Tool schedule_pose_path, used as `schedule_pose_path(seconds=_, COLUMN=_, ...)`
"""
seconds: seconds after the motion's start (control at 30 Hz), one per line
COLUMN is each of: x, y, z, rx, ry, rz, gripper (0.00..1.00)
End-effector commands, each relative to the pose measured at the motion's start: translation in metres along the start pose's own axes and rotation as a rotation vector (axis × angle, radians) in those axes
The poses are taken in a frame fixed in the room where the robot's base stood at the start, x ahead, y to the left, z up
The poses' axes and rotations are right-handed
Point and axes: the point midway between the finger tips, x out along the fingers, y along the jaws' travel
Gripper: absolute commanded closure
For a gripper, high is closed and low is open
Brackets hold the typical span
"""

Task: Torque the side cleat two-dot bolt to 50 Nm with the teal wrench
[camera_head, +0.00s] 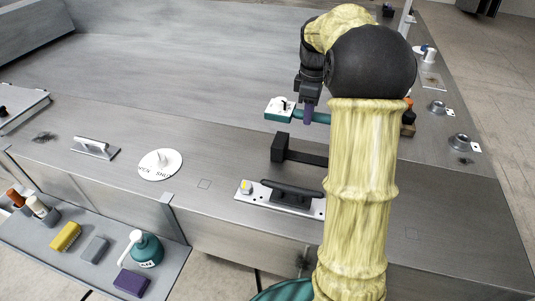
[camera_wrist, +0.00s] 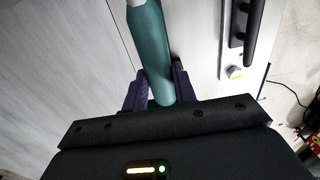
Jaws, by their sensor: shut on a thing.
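The teal wrench (camera_head: 313,118) is held above the deck in the head view, its teal-and-white head (camera_head: 279,108) to the left. My gripper (camera_head: 308,116) is shut around its handle, with purple fingers on both sides. In the wrist view the teal handle (camera_wrist: 152,50) runs up out of the picture between the fingers of my gripper (camera_wrist: 160,92). The side cleat (camera_head: 290,192) is black on a pale plate near the deck's front edge; it also shows in the wrist view (camera_wrist: 252,25). A yellow-marked bolt (camera_head: 246,187) is at the plate's left end; its dots are too small to read.
A black bracket (camera_head: 300,153) stands on the deck between wrench and cleat. A lower side shelf (camera_head: 95,262) holds a teal bottle (camera_head: 146,249) and several blocks. Round fittings (camera_head: 460,142) are at right.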

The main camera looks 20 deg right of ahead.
Motion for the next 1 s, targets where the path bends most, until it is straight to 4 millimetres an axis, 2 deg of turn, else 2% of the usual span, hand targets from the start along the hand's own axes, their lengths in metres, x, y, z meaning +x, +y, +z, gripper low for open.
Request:
schedule_pose_path(seconds=0.17, x=0.002, y=-0.002, z=-0.011, rx=-0.132, ry=-0.006, rz=-0.003, gripper=1.00)
schedule_pose_path(seconds=0.33, x=0.014, y=-0.009, z=-0.025, rx=-0.329, ry=-0.010, rz=-0.005, gripper=1.00)
schedule_pose_path(seconds=0.7, x=0.041, y=-0.042, z=-0.050, rx=-0.746, ry=0.000, rz=-0.005, gripper=1.00)
schedule_pose_path(seconds=1.0, x=0.051, y=-0.050, z=-0.054, rx=-0.830, ry=0.006, rz=0.000, gripper=1.00)
